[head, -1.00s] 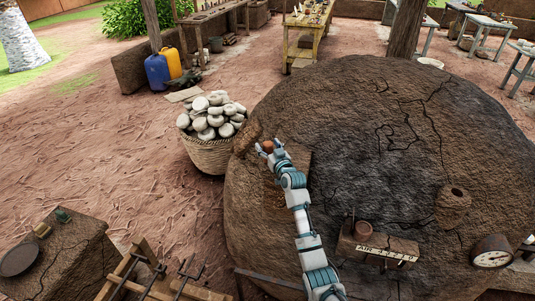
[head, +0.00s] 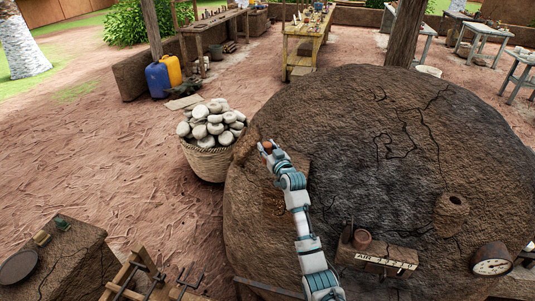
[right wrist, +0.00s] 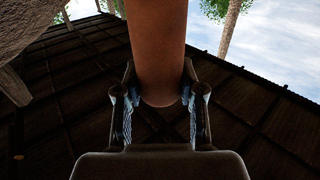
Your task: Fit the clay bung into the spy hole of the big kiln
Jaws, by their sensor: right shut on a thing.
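My right gripper (head: 267,149) is over the left side of the big mud kiln (head: 350,130), shut on the reddish-brown clay bung (head: 268,145). In the right wrist view the bung (right wrist: 158,50) is a smooth round cylinder between the two fingers (right wrist: 160,115). Its upper end runs out of that picture. A raised clay boss with a dark round hole, which looks like the spy hole (head: 456,200), is on the kiln's right side, well away from the bung. My left gripper is not in view.
A basket (head: 207,163) heaped with pale stones stands left of the kiln. A wooden post (head: 405,35) rises behind the kiln.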

